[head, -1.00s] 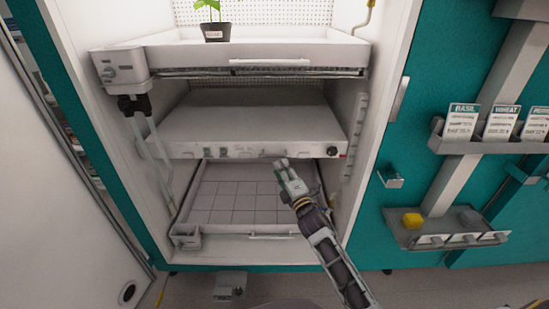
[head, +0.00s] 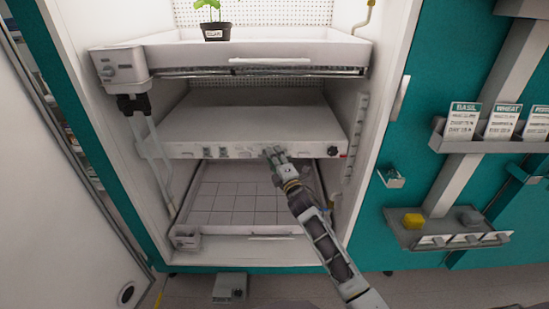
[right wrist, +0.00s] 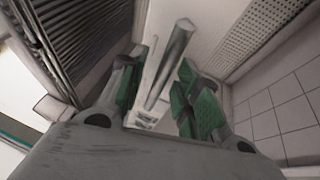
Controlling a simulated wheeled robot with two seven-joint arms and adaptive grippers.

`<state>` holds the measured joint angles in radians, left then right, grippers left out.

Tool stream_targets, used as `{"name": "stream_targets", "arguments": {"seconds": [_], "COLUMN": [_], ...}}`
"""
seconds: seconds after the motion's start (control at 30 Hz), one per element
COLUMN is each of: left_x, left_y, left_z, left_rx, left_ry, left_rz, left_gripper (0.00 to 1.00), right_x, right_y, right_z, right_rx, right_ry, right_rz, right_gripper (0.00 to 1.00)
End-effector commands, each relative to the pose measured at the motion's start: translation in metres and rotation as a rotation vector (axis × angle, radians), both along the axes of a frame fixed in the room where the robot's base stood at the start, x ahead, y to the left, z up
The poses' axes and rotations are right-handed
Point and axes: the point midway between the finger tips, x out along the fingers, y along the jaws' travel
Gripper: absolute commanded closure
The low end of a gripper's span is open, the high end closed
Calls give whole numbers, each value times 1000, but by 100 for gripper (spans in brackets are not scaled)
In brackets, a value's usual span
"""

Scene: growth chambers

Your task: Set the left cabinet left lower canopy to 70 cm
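The lower canopy (head: 240,120) is a pale slab across the middle of the open left cabinet, with knobs and small fittings on its front face. My right gripper (head: 272,153) is at this front face, right of its middle. In the right wrist view the fingers of my right gripper (right wrist: 158,90) are apart, with a grey bar (right wrist: 172,60) showing between them. I cannot tell whether they touch it. A pale strip with marks (head: 356,135) runs up the right inner wall beside the canopy; its figures are too small to read. My left gripper is not in view.
A shelf tray (head: 300,50) with a potted plant (head: 215,30) is above the canopy. A gridded tray (head: 235,200) is below it. The cabinet door (head: 60,190) stands open at left. A teal panel at right bears seed packets (head: 462,120) and a small shelf (head: 450,235).

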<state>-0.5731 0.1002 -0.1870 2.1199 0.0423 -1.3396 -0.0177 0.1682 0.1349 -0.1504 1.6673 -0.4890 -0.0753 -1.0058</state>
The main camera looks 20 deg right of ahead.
Motion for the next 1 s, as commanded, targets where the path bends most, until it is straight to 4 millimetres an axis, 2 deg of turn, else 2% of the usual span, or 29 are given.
{"name": "stream_targets", "arguments": {"seconds": [0.37, 0.63, 1.0], "left_x": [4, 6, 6], "left_y": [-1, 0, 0], "left_z": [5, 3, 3], "left_rx": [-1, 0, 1], "left_ry": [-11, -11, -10], "left_rz": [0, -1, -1], "left_gripper": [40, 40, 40], "right_x": [2, 2, 2], "right_y": [0, 0, 0], "right_z": [1, 1, 0], "right_rx": [0, 0, 0], "right_ry": [0, 0, 1], "right_rz": [0, 0, 0], "right_gripper": [67, 99, 100]}}
